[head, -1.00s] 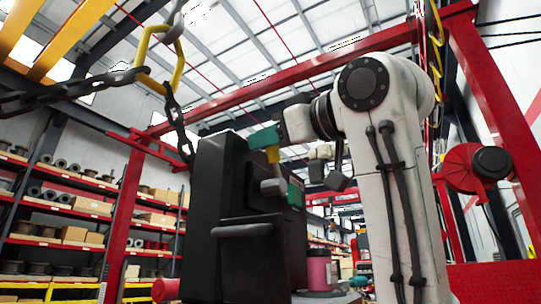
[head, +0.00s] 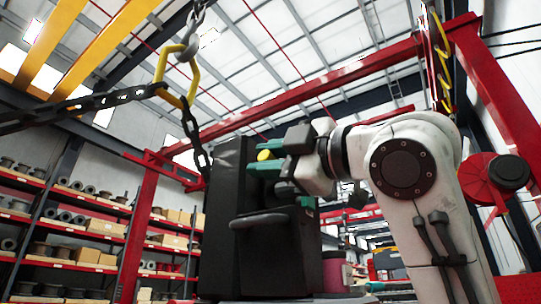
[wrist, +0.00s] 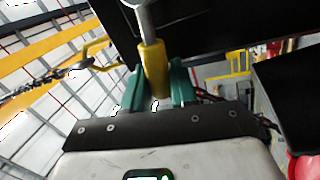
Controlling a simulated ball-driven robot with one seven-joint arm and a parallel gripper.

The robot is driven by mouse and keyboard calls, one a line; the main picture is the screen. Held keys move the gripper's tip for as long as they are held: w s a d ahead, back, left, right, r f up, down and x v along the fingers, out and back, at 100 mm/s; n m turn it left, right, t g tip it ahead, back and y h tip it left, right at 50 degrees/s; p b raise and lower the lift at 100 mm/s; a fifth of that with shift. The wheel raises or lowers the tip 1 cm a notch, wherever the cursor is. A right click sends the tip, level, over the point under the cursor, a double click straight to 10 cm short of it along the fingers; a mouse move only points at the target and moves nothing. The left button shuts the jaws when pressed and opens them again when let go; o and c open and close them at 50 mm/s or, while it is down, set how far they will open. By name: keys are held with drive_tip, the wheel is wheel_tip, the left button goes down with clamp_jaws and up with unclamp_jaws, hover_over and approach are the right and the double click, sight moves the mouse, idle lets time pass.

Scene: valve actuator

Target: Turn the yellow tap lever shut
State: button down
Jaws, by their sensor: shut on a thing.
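The yellow tap lever (wrist: 153,72) shows in the wrist view as a yellow sleeve on a grey metal rod coming from the top of the picture. My gripper (wrist: 155,88) has its green fingers on both sides of the yellow sleeve and is shut on it. In the head view my gripper (head: 264,168) is beside the upper right of a tall black housing (head: 226,190). The yellow end of the lever (head: 264,155) shows just above a green finger. The rest of the lever and the tap body are hidden there by the gripper and arm.
A black box with a handle (head: 275,250) stands below my gripper. A pink container (head: 336,272) stands to its right. A dark chain with a yellow link (head: 180,75) hangs at the upper left. Red shelving (head: 85,225) stands behind on the left.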

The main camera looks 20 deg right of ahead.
drive_tip(key=shift+a+f+n+g+y, duration=0.1)
drive_tip(key=shift+f+n+g+y, duration=0.25)
drive_tip(key=shift+f+n, duration=0.55)
drive_tip(key=shift+r+n, duration=0.15)
drive_tip(key=shift+n, duration=0.15)
drive_tip(key=c, duration=1)
unclamp_jaws()
drive_tip(key=shift+s, duration=0.1)
drive_tip(key=shift+c, duration=0.2)
drive_tip(key=shift+r, duration=0.1)
drive_tip(key=b+v, duration=0.3)
drive_tip(key=v, duration=0.7)
drive_tip(key=shift+s+f, duration=0.25)
drive_tip(key=shift+s, duration=0.05)
drive_tip(key=shift+d, duration=0.25)
